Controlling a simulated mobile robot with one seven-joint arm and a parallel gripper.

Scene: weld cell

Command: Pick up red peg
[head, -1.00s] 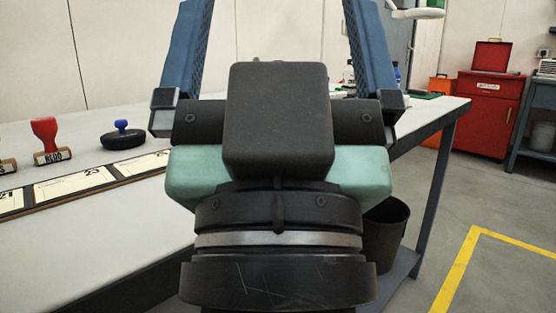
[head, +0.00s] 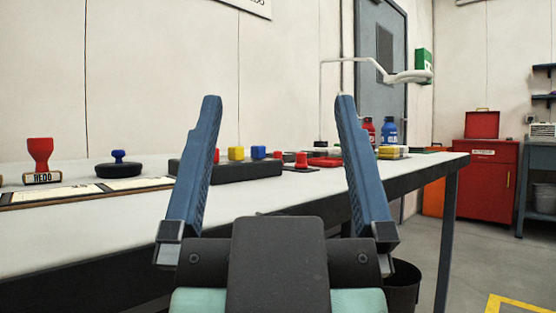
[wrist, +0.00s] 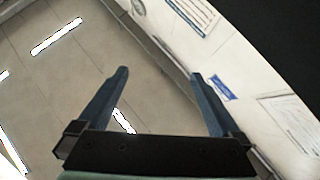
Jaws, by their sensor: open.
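Several small coloured pegs stand on a long black block (head: 235,172) on the white bench in the head view. A small red one (head: 216,156) shows at its left, partly behind my left finger, beside a yellow one (head: 236,153) and a blue one (head: 258,152). A separate short red piece (head: 301,160) stands just right of the block on a dark plate. I cannot tell which is the red peg. My gripper (head: 278,98) is open and empty, nearer to the camera than these pieces. In the wrist view my gripper (wrist: 160,73) is open, with no peg visible.
On the white bench (head: 140,225), a red-handled stamp (head: 40,157), a blue-knobbed black disc (head: 119,167) and a card strip (head: 85,193) lie left. Red and blue bottles (head: 389,132) stand at the back right. A red cabinet (head: 485,185) stands beyond.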

